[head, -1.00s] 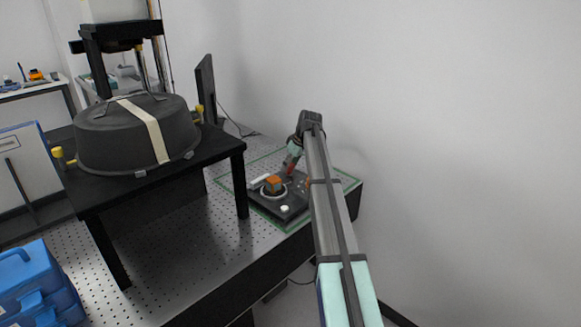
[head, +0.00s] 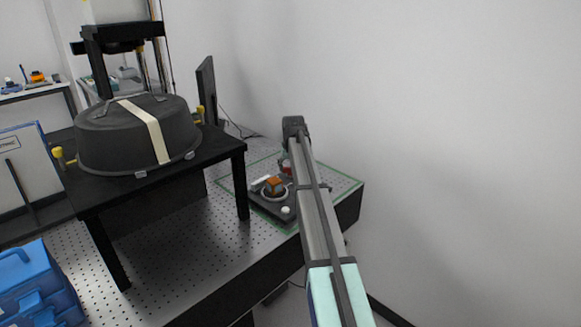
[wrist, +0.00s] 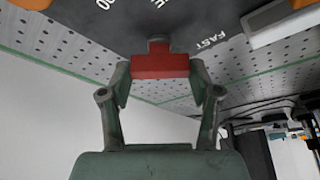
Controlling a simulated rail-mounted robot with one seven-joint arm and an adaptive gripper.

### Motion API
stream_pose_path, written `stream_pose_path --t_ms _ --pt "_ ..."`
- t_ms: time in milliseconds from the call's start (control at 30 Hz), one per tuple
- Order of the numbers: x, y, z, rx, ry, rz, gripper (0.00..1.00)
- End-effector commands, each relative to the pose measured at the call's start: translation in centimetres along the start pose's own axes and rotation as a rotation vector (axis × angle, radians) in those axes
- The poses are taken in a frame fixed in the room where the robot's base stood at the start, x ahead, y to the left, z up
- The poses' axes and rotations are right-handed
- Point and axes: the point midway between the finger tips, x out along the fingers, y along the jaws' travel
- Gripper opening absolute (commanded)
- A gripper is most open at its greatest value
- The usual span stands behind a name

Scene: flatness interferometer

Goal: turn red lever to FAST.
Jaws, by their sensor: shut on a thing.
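The red lever (wrist: 160,66) sits between the fingertips of my gripper (wrist: 160,75) in the wrist view, and the gripper is shut on it. The word FAST (wrist: 212,41) is printed on the dark panel (wrist: 185,20) to the right of the lever, a little apart from it. Other printed marks at the top edge are cut off. In the head view, a bit of red beside my arm appears to be the lever (head: 287,165), on the dark control box (head: 262,203). My arm hides most of the lever and my gripper there.
An orange block (head: 274,184) in a pale ring and a white knob (head: 285,210) are on the box. A black stand (head: 240,180) carrying a large dark round cover (head: 120,140) is to the left. Blue cases (head: 35,285) are at lower left. A white wall is on the right.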

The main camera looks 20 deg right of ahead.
Motion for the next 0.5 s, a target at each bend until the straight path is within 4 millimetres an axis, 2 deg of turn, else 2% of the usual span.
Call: stream_pose_path --t_ms 500 --pt "0.08 -0.03 0.15 0.059 -0.004 0.024 0.28"
